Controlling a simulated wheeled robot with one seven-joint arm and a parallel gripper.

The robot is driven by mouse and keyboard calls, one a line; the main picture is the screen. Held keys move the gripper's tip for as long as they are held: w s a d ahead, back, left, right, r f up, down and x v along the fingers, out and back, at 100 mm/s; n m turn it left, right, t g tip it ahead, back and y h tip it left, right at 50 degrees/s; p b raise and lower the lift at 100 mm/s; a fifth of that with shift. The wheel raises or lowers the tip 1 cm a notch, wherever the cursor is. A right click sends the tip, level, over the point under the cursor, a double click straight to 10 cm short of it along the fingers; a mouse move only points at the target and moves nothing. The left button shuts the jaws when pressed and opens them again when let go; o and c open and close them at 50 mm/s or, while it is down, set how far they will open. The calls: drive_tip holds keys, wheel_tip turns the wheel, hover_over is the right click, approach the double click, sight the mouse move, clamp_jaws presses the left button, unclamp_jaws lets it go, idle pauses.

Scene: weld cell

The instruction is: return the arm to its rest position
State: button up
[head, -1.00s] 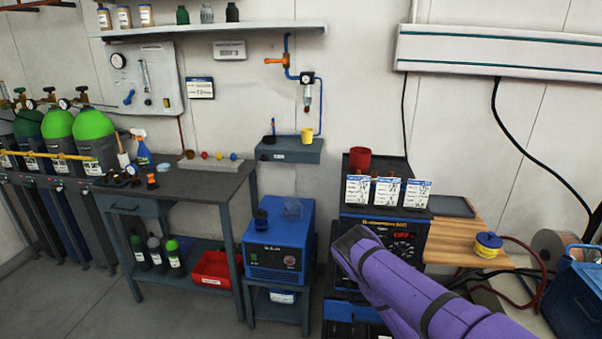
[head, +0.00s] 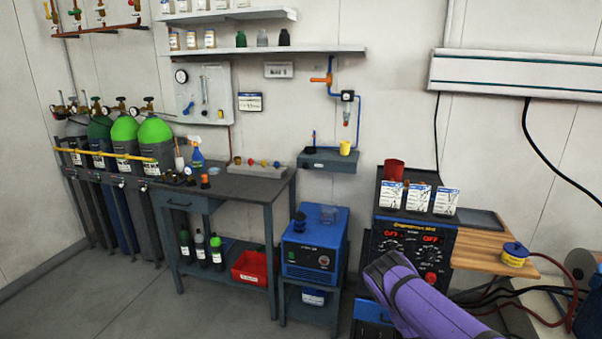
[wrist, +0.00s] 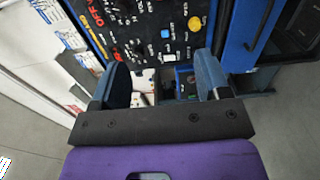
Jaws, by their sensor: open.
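My arm in its purple sleeve (head: 425,305) reaches in from the lower right of the head view, in front of the blue welding machine (head: 409,246). The gripper's fingers are hidden in that view. In the wrist view my gripper (wrist: 165,80) shows two blue-grey fingers spread apart with nothing between them. Beyond the fingers is the machine's dark control panel (wrist: 150,30) with knobs and buttons. The gripper appears apart from the panel.
A grey workbench (head: 245,188), a blue unit (head: 314,245) on a low stand and gas cylinders (head: 155,135) stand to the left. A red cup (head: 393,170) and white cards stand on the machine. Floor at lower left is clear.

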drive_tip(key=w+a+r+m+g+h, duration=0.1)
drive_tip(key=w+r+m+g, duration=0.1)
drive_tip(key=w+r+m, duration=0.6)
drive_tip(key=w+a+r+m+g+h, duration=0.1)
drive_tip(key=w+a+r+g, duration=0.15)
drive_tip(key=r, duration=0.95)
drive_tip(key=s+a+r+m+g+y, duration=0.2)
drive_tip(key=a+r, duration=0.1)
drive_tip(key=r, duration=0.8)
drive_tip(key=s+a+r+m+g+y, duration=0.1)
drive_tip(key=a+r+m+y, duration=0.1)
drive_tip(key=r, duration=0.9)
drive_tip(key=s+a+r+m+g+y, duration=0.1)
drive_tip(key=s+a+r+y, duration=0.15)
drive_tip(key=s+r, duration=0.65)
drive_tip(key=s+a+r+g+y, duration=0.1)
drive_tip(key=s+a+r, duration=0.2)
drive_tip(key=s+r, duration=0.6)
drive_tip(key=s+r+g, duration=0.1)
drive_tip(key=s+r, duration=0.1)
drive_tip(key=s, duration=1)
drive_tip(key=s+a+r+m+g, duration=0.1)
drive_tip(key=s+r, duration=0.1)
drive_tip(key=s, duration=1)
drive_tip(key=shift+a+r+g, duration=0.25)
drive_tip(key=shift+a+g, duration=0.05)
drive_tip(key=shift+g, duration=0.05)
